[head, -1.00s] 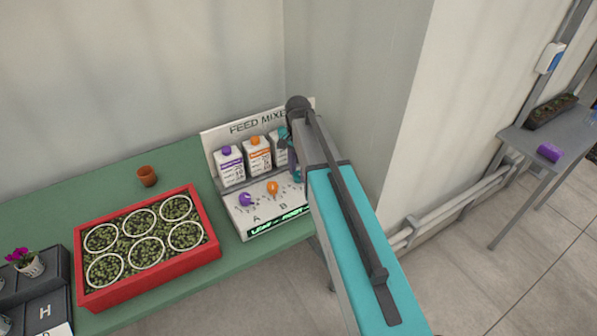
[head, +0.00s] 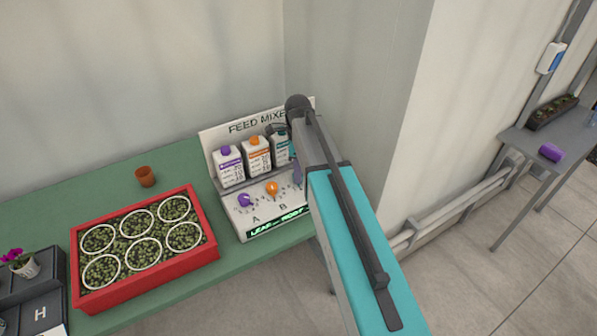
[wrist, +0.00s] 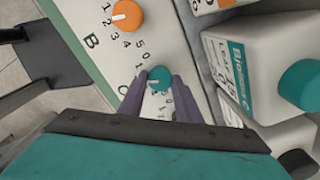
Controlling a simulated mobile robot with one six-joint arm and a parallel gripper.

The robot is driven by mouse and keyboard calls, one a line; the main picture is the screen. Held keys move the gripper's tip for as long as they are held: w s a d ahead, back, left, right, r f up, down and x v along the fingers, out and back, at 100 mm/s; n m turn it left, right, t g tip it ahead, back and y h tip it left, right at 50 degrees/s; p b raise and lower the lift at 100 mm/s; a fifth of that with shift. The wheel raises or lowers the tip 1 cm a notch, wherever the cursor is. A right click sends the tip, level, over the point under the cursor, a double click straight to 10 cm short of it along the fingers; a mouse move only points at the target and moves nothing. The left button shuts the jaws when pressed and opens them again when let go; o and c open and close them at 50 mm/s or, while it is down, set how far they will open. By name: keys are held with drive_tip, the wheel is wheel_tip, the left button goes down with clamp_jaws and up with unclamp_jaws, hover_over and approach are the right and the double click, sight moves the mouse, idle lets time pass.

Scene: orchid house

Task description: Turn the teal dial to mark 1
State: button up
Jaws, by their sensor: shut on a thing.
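The teal dial (wrist: 159,79) is the third dial on the white feed mixer panel and shows in the wrist view. Its white pointer line faces left in that view. Printed numbers ring it, some hidden by my fingers. My gripper (wrist: 160,90) has one purple-grey finger on each side of the dial and is shut on it. In the head view my arm hides the teal dial, and only a sliver of a finger shows beside the panel. The feed mixer (head: 243,128) stands at the right end of the green bench.
An orange dial (head: 272,189), also in the wrist view (wrist: 127,15), and a purple dial (head: 245,200) sit beside it. Purple-, orange- and teal-capped bottles stand behind. A red tray of seedlings (head: 214,234) and a terracotta pot (head: 145,177) are to the left.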

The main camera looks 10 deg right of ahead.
drive_tip(key=m, duration=0.4)
drive_tip(key=shift+m, duration=0.4)
drive_tip(key=o, duration=1.1)
drive_tip(key=shift+r+b, duration=1.85)
drive_tip(key=shift+r, duration=5.1)
drive_tip(key=shift+f, duration=0.1)
